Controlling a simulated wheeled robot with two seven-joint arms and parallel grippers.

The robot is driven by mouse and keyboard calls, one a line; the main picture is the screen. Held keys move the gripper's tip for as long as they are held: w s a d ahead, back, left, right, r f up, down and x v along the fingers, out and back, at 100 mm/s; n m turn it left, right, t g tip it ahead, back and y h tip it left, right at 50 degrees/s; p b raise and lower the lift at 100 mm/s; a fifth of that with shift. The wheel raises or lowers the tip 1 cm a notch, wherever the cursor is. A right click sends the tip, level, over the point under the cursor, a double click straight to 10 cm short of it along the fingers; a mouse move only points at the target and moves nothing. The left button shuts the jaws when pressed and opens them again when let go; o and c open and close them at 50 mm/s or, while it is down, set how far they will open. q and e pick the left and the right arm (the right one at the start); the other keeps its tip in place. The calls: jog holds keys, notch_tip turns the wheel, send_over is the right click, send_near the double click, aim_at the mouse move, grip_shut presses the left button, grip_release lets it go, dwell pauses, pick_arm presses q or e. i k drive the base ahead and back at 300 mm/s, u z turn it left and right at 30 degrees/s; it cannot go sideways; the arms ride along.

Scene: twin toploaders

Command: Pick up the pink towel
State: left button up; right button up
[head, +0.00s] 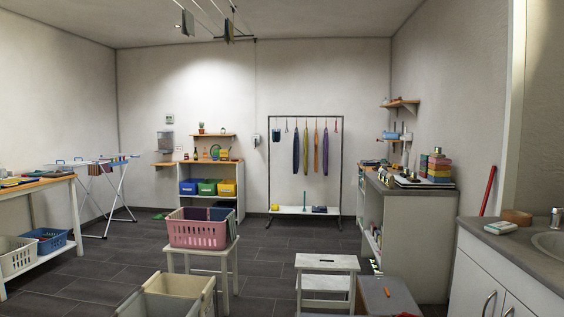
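I cannot make out a pink towel for certain in the head view. A pink laundry basket (197,234) stands on a white stool (201,257) near the middle, with dark blue-green cloth (222,214) showing inside it. Small cloths, one reddish (95,170), hang on the white drying rack (125,188) at the left; they are too small to identify. Neither of my grippers is in view.
A table with baskets (45,184) lines the left; a sink counter (520,240) is at right. Dark floor (275,270) is open between.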

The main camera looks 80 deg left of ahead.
aim_at(108, 170)
jog(key=u, duration=5.3)
jog(key=i, duration=4.7)
jog(key=z, duration=2.35)
jog(key=i, duration=3.55)
